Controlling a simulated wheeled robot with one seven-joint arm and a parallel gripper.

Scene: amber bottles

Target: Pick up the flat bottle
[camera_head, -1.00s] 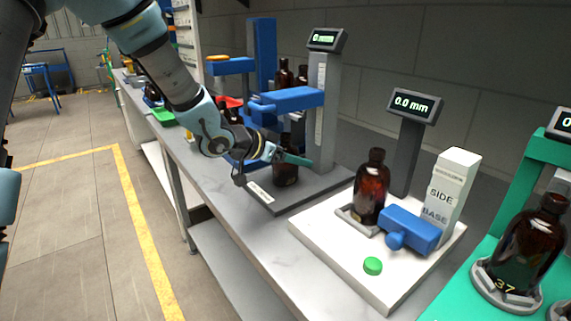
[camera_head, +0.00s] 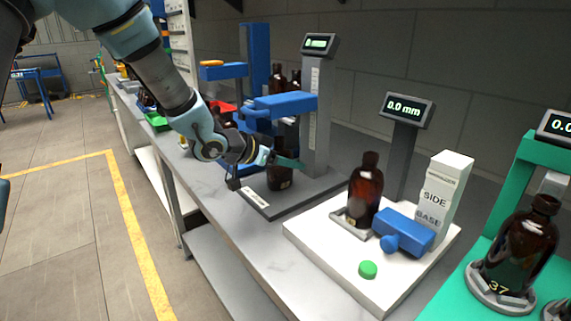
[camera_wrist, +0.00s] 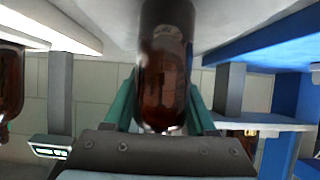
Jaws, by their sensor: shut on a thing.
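An amber bottle (camera_head: 280,178) is at the grey measuring stand, below its blue arm. My gripper (camera_head: 284,162) is shut on this bottle, with a teal finger across its upper part in the head view. In the wrist view the bottle (camera_wrist: 165,85) fills the space between the two teal fingers of my gripper (camera_wrist: 162,105).
The stand's dark base (camera_head: 310,190) lies under the bottle, with a grey column (camera_head: 316,115) behind it. The blue arm (camera_head: 285,104) is close above my gripper. Another amber bottle (camera_head: 366,190) stands on the white station (camera_head: 330,245) at right. A green stand (camera_head: 500,195) holds bottle 37 (camera_head: 525,245).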

